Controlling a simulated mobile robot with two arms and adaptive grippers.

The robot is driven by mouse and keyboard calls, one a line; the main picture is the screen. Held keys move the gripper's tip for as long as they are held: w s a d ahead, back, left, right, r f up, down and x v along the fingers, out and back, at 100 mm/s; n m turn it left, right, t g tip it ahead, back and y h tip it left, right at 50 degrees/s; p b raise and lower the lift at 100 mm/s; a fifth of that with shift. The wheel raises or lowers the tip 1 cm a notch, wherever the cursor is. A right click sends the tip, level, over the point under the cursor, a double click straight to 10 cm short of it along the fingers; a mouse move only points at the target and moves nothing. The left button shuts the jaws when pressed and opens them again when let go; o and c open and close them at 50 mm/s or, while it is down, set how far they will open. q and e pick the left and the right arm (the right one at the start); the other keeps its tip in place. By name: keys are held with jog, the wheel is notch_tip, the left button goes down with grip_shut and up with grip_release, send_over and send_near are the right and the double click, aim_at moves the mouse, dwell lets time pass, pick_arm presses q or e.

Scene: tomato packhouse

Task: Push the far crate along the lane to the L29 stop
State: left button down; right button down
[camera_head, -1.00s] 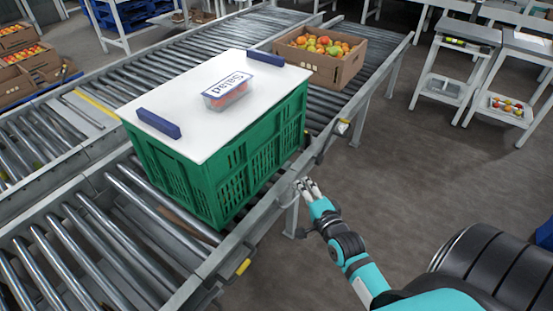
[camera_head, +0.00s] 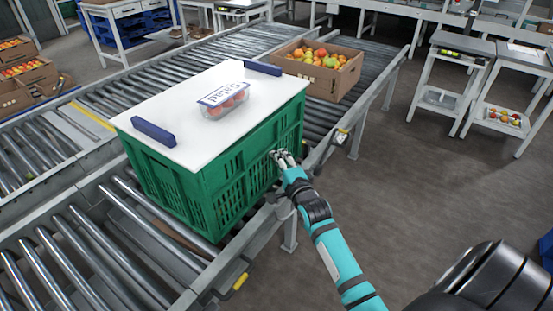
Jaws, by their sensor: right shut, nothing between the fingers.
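A green slatted crate (camera_head: 222,198) with a white lid (camera_head: 165,88) stands on the roller conveyor lane. The lid has two dark blue blocks, and a clear punnet of tomatoes labelled "Salad" (camera_head: 226,101) lies on it. Farther along the same lane stands a brown cardboard crate (camera_head: 334,84) full of red, orange and green tomatoes. My right gripper (camera_head: 281,156) is shut and empty, at the right side wall of the green crate, seemingly touching it. My left gripper is out of view. I see no readable L29 mark.
A metal side rail (camera_head: 235,262) runs along the lane. A second roller lane (camera_head: 105,103) lies to the left. Cardboard trays of tomatoes (camera_head: 27,72) stand at far left. White stands (camera_head: 455,80) are at right, with open floor before them.

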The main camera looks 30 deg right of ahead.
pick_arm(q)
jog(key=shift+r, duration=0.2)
pick_arm(e)
jog(key=shift+w+a, duration=0.2)
jog(key=shift+w, duration=0.1)
